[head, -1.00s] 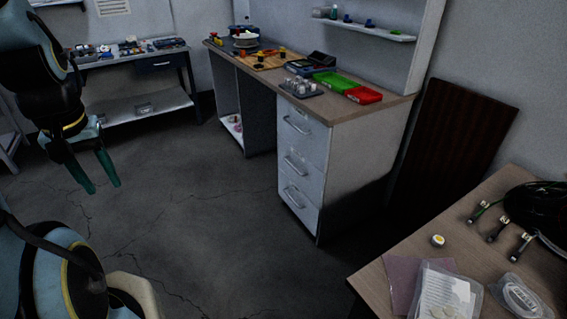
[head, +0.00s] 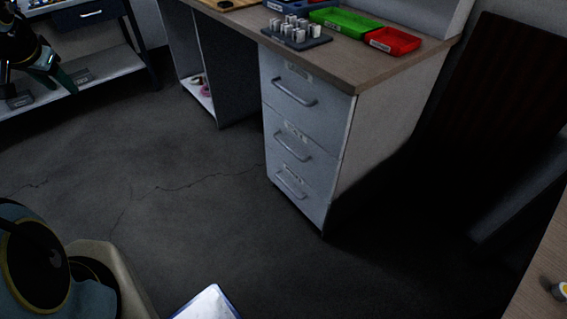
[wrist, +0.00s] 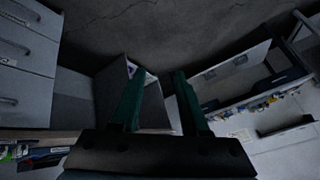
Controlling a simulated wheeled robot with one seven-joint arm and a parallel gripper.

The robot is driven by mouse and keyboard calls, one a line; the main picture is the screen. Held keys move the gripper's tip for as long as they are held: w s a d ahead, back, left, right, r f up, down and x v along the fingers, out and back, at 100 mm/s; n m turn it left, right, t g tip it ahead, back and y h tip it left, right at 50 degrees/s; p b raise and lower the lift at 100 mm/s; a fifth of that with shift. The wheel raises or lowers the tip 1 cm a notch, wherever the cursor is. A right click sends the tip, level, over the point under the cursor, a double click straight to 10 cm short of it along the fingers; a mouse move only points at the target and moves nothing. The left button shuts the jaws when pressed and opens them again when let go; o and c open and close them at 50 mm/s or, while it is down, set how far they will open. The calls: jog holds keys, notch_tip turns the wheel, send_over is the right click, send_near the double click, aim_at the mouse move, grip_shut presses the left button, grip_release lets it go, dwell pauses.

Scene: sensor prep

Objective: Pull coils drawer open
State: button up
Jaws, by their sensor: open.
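The white drawer unit under the workbench has three stacked drawers: a top drawer (head: 290,95), a middle drawer (head: 305,155) and a bottom drawer (head: 298,193). Each has a bar handle and a small label; I cannot read which one is coils. All three look closed. My gripper (wrist: 157,78) is open and empty, its two green fingers apart. In the head view it is at the upper left edge, well left of the drawers and apart from them. The wrist view shows drawer fronts (wrist: 25,45) at its left edge, inverted, away from the fingers.
The bench top (head: 345,60) holds a green tray (head: 345,23), a red tray (head: 395,41) and a dark block of small pale parts (head: 295,36). A dark panel (head: 500,100) leans at the right. The floor (head: 190,220) before the drawers is clear.

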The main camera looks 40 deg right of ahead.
jog(key=w+d+f+m+t+h+b, duration=0.1)
jog(key=w+d+f+m+h+b, duration=0.5)
jog(key=d+f+b, duration=0.5)
jog(key=w+d+f+m+h+b, duration=0.3)
jog(key=d+f+m+b, duration=0.5)
jog(key=d, duration=0.5)
jog(key=m+g+h+b, duration=0.4)
jog(key=m+g+b, duration=1.25)
jog(key=b, duration=0.55)
send_near(287, 148)
jog(key=s+d+f+m+t+b, duration=0.1)
jog(key=s+d+b, duration=0.3)
jog(key=d, duration=0.3)
jog(key=shift+s+d+t, duration=0.3)
jog(key=shift+t, duration=0.05)
